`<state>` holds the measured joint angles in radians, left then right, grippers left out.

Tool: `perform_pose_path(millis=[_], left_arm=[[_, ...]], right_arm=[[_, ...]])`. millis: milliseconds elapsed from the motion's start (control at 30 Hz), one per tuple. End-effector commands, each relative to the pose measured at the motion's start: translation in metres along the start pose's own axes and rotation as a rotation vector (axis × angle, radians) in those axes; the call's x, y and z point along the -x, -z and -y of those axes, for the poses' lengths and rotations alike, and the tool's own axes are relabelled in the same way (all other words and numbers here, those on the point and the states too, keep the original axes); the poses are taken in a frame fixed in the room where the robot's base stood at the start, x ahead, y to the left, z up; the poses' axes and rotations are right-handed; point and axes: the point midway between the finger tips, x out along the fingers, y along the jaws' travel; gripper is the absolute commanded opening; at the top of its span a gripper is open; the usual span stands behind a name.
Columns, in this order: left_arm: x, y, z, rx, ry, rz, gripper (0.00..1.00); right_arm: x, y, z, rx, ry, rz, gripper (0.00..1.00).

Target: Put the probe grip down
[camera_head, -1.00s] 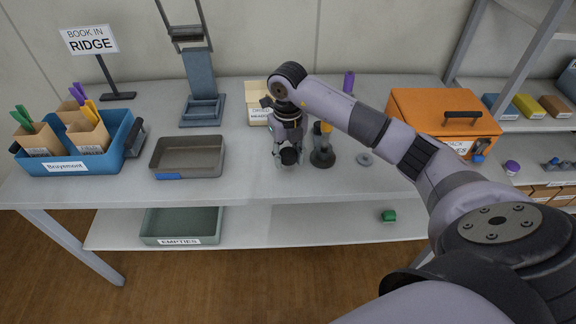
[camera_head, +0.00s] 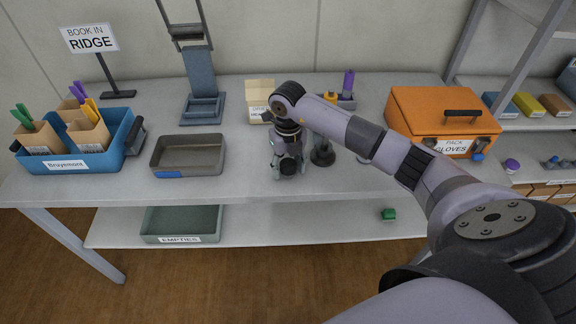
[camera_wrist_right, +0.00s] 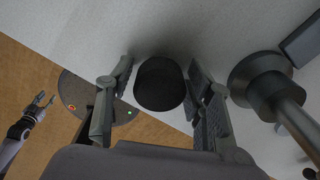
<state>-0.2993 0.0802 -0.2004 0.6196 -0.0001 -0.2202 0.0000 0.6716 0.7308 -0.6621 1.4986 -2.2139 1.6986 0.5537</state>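The probe grip looks to be the short black cylinder (camera_wrist_right: 158,83) in the right wrist view; it also shows in the head view (camera_head: 288,166). It sits at the grey tabletop, near the front of the table. My right gripper (camera_wrist_right: 158,100) is around it, one finger on each side. A gap shows between the left finger and the cylinder; contact on the right side is unclear. The gripper also shows in the head view (camera_head: 288,160). My left gripper (camera_wrist_right: 45,99) is far off over the floor in the wrist view, with its fingers apart and empty.
A dark post on a round base (camera_head: 322,155) stands close right of my right gripper. A grey tray (camera_head: 188,155) and a blue bin (camera_head: 115,143) are to the left. An orange case (camera_head: 440,112) is to the right. Table between tray and gripper is clear.

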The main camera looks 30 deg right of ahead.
Motion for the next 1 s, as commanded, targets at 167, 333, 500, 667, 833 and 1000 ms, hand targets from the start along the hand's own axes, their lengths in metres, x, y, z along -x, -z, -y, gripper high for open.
perform_pose_path(millis=[167,333,500,667,833,1000], left_arm=[[0.000,0.000,0.000,0.001,0.000,0.001,0.40],[0.000,0.000,0.000,0.001,0.000,0.001,0.40],[0.000,-0.001,0.000,0.001,0.000,0.001,0.40],[-0.006,-0.001,0.000,0.001,0.000,0.001,0.40],[-0.012,-0.002,0.000,0.001,0.000,0.001,0.40],[-0.016,-0.002,0.000,0.001,0.000,0.001,0.40]], right_arm=[[0.000,0.000,0.000,0.000,0.000,0.000,0.56],[0.001,0.000,0.000,0.000,0.000,0.000,0.56],[0.011,-0.001,0.000,0.000,0.000,0.003,0.56],[0.041,-0.002,0.001,0.001,0.001,0.007,0.56],[0.079,-0.001,0.001,0.001,0.001,0.006,0.56],[0.107,-0.001,0.000,0.000,0.000,0.003,0.56]])
